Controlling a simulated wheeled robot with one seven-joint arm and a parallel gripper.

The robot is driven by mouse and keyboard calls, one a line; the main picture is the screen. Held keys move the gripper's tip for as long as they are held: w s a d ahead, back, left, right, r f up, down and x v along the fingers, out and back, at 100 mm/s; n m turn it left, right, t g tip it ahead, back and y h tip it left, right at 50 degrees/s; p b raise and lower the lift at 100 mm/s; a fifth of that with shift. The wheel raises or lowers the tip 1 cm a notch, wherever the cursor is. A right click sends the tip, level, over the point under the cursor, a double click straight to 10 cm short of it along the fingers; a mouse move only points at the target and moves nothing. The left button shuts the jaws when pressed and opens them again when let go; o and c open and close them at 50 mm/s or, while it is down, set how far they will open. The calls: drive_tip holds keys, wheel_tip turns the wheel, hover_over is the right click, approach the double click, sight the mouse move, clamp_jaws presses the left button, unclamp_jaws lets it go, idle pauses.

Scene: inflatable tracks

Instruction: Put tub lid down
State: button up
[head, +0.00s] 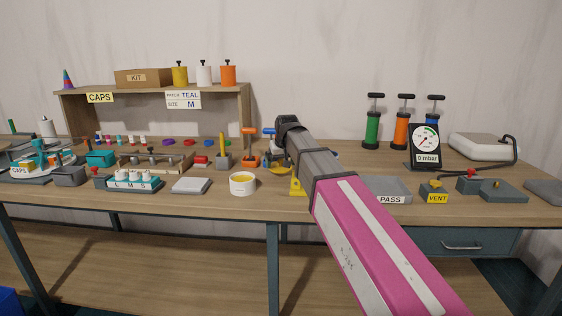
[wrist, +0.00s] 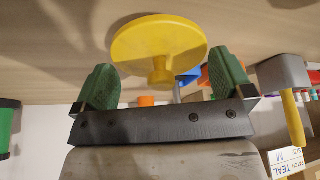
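The yellow tub lid (wrist: 155,38) is a round disc with a small knob, seen beyond my fingertips in the wrist view. It appears to be at the bench top, but I cannot tell whether it lies flat on it. In the head view the lid (head: 279,171) shows partly, below my gripper. My gripper (wrist: 161,62) has its two green fingers wide apart, one on each side of the knob, with gaps to it. It looks open and empty. The white tub (head: 243,188) with yellow contents stands uncovered on the bench, left of the lid.
A grey PASS tray (head: 388,188) is to the right. Bare bench shows in front of the tub.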

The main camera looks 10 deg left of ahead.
drive_tip(key=shift+r, duration=0.65)
drive_tip(key=v, duration=1.1)
drive_tip(key=shift+r, duration=0.3)
drive_tip(key=shift+s, duration=0.15)
